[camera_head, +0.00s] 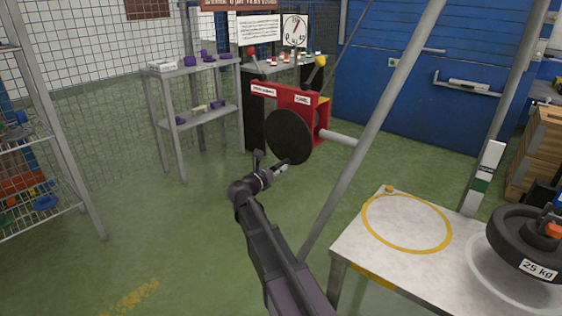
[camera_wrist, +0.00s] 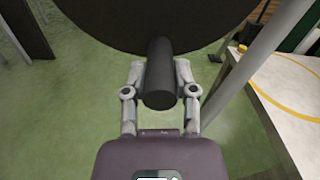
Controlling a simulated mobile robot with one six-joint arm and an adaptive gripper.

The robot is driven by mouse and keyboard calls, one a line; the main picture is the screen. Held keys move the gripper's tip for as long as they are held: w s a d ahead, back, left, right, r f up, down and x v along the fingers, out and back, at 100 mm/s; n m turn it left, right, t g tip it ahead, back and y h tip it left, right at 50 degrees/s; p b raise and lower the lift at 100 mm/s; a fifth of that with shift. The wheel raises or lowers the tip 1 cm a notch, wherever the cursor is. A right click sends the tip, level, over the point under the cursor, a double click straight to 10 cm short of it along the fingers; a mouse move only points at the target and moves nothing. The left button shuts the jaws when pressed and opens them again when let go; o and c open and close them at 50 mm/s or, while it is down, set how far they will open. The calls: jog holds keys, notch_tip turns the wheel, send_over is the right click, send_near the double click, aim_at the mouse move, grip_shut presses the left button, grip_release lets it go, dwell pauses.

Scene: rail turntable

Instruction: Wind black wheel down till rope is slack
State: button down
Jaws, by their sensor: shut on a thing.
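The black wheel (camera_head: 289,138) is a dark disc on the side of a red winch housing (camera_head: 308,106). In the wrist view its lower part (camera_wrist: 160,20) fills the top, with a black cylindrical handle (camera_wrist: 160,75) sticking out toward me. My gripper (camera_head: 282,167) is at the wheel's lower edge. In the wrist view my gripper (camera_wrist: 160,88) has one finger on each side of the handle and is shut on it. I cannot make out the rope.
A pale table (camera_head: 350,240) with a yellow ring (camera_head: 407,222) stands at the right. A slanted grey pole (camera_head: 372,125) rises between my arm and the table. Shelves (camera_head: 172,95) stand behind at the left. Green floor left of my arm is clear.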

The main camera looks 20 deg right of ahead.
jog(key=shift+s+d+r+n, duration=0.1)
jog(key=shift+s+d+n, duration=0.15)
jog(key=shift+d+n, duration=0.05)
dwell(0.4)
jog(key=shift+s+d+r+n+p, duration=0.3)
jog(key=shift+s+d+n, duration=0.2)
jog(key=shift+n, duration=0.5)
jog(key=shift+s+n, duration=0.2)
jog(key=shift+n, duration=0.1)
jog(key=shift+s+d+r+n+p, duration=0.35)
jog(key=shift+s+d+n+p, duration=0.1)
jog(key=shift+n, duration=0.55)
jog(key=shift+s+r, duration=0.15)
jog(key=shift+s+d+r+n+p, duration=0.2)
jog(key=shift+r+n+p, duration=0.1)
jog(key=shift+n, duration=0.3)
jog(key=shift+s+d+r+n+p, duration=0.15)
jog(key=shift+s+n+p, duration=0.1)
jog(key=shift+n, duration=0.35)
